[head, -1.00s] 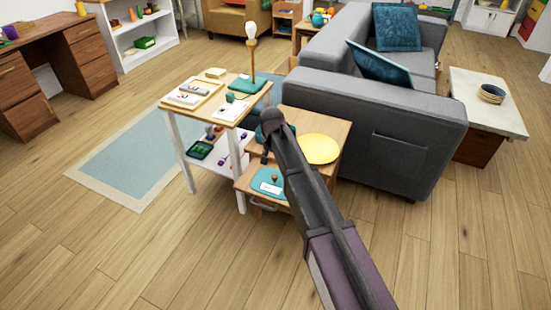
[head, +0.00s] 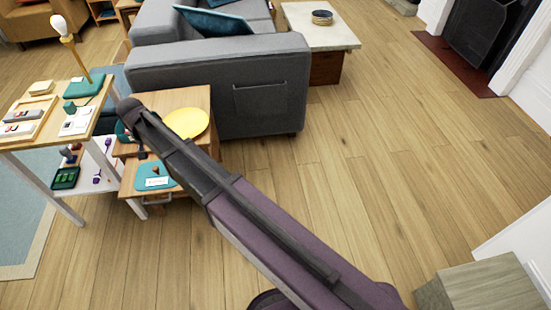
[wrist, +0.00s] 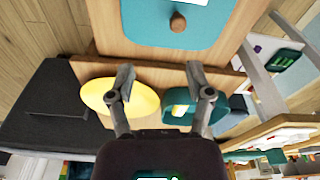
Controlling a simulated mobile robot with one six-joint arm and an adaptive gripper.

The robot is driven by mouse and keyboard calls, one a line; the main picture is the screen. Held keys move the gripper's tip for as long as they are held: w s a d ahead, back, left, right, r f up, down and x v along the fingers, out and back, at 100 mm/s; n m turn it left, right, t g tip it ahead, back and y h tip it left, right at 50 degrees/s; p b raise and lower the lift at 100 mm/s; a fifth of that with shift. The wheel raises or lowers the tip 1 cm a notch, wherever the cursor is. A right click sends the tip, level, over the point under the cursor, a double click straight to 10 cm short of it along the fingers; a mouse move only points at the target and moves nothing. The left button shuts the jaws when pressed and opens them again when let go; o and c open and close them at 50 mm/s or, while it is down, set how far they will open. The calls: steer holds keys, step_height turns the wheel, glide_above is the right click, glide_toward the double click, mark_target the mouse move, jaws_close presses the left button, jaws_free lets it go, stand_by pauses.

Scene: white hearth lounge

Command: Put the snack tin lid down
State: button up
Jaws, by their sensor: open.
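A teal lid-like piece with a round wooden knob and a white label (head: 158,178) lies flat on the low wooden ledge of the small side table; I take it for the snack tin lid. It also shows at the top of the wrist view (wrist: 148,22), partly cut off. A teal container (wrist: 222,104), open with something yellow inside, stands on the upper top, partly behind a finger. My gripper (wrist: 160,78) is open and empty, its fingers spread apart and clear of the knob. In the head view my arm mostly hides it.
A yellow plate (head: 188,123) lies on the wooden side table (head: 180,98). A taller table (head: 50,127) with trays and a lamp (head: 71,40) stands close on the left. The grey sofa (head: 215,65) is behind. The floor to the right is open.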

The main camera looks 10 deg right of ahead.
steer(key=s+d, duration=0.5)
steer(key=d, duration=0.8)
steer(key=s+d+g, duration=0.1)
steer(key=s+d, duration=0.4)
steer(key=d, duration=0.9)
steer(key=s+d+m, duration=0.1)
steer(key=s+d, duration=0.4)
steer(key=d, duration=0.9)
steer(key=shift+s+d, duration=0.15)
steer(key=shift+s, duration=0.1)
step_height(320, 180, up, 24)
steer(key=p, duration=2.3)
steer(key=shift+f+p, duration=0.2)
steer(key=shift+p, duration=0.15)
steer(key=shift+c, duration=0.7)
